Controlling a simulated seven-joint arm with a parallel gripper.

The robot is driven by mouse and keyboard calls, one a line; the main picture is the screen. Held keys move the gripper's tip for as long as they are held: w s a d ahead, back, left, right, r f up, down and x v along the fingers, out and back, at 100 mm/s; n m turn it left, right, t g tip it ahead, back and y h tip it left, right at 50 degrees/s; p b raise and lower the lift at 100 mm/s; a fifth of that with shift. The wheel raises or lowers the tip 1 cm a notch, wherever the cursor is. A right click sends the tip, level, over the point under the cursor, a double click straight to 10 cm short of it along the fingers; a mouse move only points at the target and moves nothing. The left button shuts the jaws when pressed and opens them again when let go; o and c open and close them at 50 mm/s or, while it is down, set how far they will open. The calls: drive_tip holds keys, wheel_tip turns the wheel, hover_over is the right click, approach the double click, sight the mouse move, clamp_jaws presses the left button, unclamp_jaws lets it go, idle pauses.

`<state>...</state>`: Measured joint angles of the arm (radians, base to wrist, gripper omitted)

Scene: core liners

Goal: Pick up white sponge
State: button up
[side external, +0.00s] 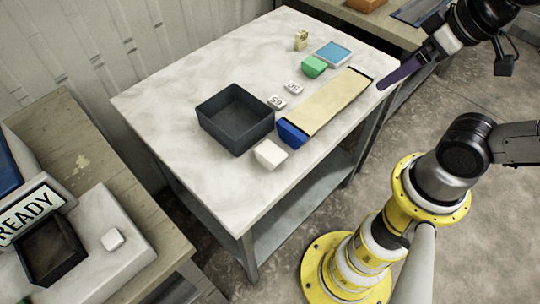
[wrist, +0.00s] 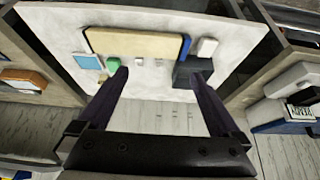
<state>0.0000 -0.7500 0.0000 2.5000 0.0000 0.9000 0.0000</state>
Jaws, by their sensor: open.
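A white block (side external: 270,153), which looks like the white sponge, sits near the front edge of the marble-topped table, beside a blue block and the dark box. It also shows in the wrist view (wrist: 207,48), upper right of the right fingertip. My gripper (wrist: 158,75) is open, with its two dark fingers wide apart and nothing between them. In the side view my gripper (side external: 400,74) is at the upper right, off the table's right side and well away from the white block. Only one finger shows clearly there.
A dark open box (side external: 237,117) stands left of the white block. A tan board (side external: 328,101) with a blue block (side external: 292,133) at its end lies right. Small numbered blocks (side external: 276,101), a green block (side external: 314,66) and a blue pad (side external: 333,53) are farther back. The table's left part is clear.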

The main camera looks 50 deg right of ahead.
idle(0.3)
drive_tip(key=shift+c, duration=0.6)
